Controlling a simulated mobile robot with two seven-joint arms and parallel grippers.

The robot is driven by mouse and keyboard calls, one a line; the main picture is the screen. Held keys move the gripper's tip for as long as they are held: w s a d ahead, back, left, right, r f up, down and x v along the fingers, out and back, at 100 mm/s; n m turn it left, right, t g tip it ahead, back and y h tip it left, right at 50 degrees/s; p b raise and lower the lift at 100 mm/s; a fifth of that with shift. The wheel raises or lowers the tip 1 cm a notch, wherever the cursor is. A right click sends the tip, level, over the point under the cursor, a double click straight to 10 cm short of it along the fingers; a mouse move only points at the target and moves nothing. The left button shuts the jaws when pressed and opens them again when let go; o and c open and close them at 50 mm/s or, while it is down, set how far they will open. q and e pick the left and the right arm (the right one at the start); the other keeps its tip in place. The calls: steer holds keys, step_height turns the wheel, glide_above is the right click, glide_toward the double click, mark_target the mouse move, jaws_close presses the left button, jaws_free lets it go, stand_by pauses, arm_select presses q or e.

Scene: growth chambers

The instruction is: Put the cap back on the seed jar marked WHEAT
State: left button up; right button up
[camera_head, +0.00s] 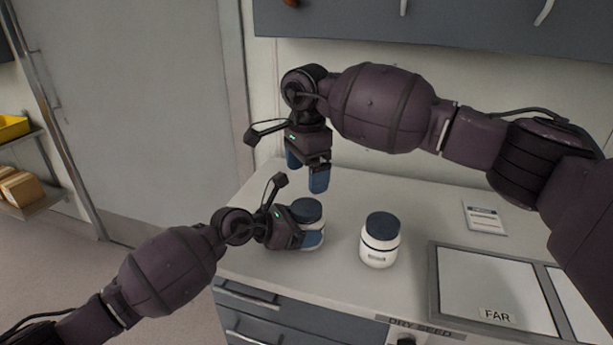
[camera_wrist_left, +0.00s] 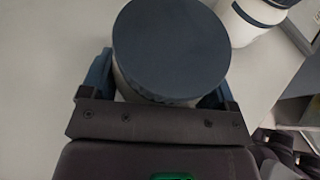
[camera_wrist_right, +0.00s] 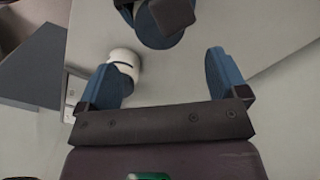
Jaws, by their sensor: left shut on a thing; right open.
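A white jar (camera_head: 321,226) with a dark blue cap (camera_head: 306,210) on its top stands on the bench. My left gripper (camera_head: 308,232) is shut around its body, below the cap. In the left wrist view the cap (camera_wrist_left: 170,48) covers the jar's top, and I cannot tell whether it is screwed down. Its label is hidden. A second white jar (camera_head: 378,252) with a dark blue cap (camera_head: 382,226) stands to the right; its label is too small to read. My right gripper (camera_head: 306,172) is open and empty, above and behind the held jar, fingers pointing down.
A framed tray marked FAR (camera_head: 432,290) lies at the right of the bench, with a small label card (camera_head: 485,217) behind it. DRY SEED is written on the bench front. A wall cabinet (camera_head: 450,25) hangs above. The bench between the second jar and the card is clear.

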mark_target(306, 206)
steer(key=shift+f, duration=4)
steer(key=shift+c, duration=0.4)
steer(key=c, duration=0.9)
steer(key=shift+o, duration=0.2)
steer(key=shift+m, duration=1.7)
steer(key=o, duration=1)
